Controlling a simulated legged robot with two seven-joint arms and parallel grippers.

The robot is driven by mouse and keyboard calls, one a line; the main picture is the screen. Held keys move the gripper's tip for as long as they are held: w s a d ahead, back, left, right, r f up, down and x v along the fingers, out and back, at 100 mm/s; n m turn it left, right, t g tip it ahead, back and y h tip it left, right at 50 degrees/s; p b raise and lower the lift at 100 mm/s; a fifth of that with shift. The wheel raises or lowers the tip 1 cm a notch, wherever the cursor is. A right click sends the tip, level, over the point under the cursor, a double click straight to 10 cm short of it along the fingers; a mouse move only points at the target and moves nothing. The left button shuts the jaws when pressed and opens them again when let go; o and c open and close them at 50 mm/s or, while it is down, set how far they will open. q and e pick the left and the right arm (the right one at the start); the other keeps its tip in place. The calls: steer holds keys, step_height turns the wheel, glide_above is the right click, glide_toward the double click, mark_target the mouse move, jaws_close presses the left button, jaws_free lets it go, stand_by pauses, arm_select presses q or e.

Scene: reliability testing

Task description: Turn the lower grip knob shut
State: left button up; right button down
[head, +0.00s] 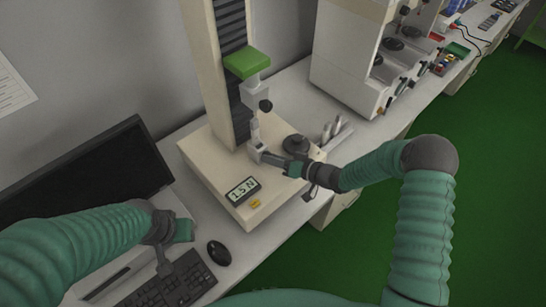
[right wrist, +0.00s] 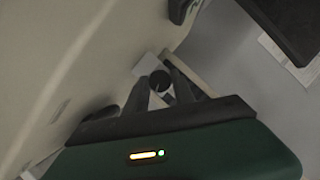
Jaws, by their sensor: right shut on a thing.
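The tester's lower grip (head: 254,135) is a small pale block at the foot of the dark-striped column. Its round black knob (right wrist: 160,80) shows in the right wrist view, between my fingertips. My right gripper (head: 265,156) reaches in from the right and is shut on this knob; in the head view it hides the knob. The right wrist view shows both fingers (right wrist: 163,88) closing around it. The upper grip (head: 255,92), with its own black knob (head: 265,106), hangs above under a green block. My left gripper (head: 164,258) is over the keyboard; its jaws are unclear.
The tester's cream base (head: 229,200) carries a display (head: 243,190) reading 1.5 N. A dark round part (head: 295,144) and metal cylinders (head: 333,132) are near my right wrist. A monitor (head: 85,170), keyboard (head: 170,284) and mouse (head: 219,253) lie left. White equipment (head: 345,60) stands behind right.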

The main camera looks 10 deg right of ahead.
steer(key=shift+w+d+r, duration=0.1)
steer(key=shift+w+r, duration=0.05)
steer(key=c, duration=1.1)
jaws_free()
steer(key=shift+o, duration=0.2)
steer(key=v, duration=1.6)
steer(key=shift+s+d+b, duration=0.25)
steer(key=shift+d+b, duration=0.05)
steer(key=shift+a, duration=0.1)
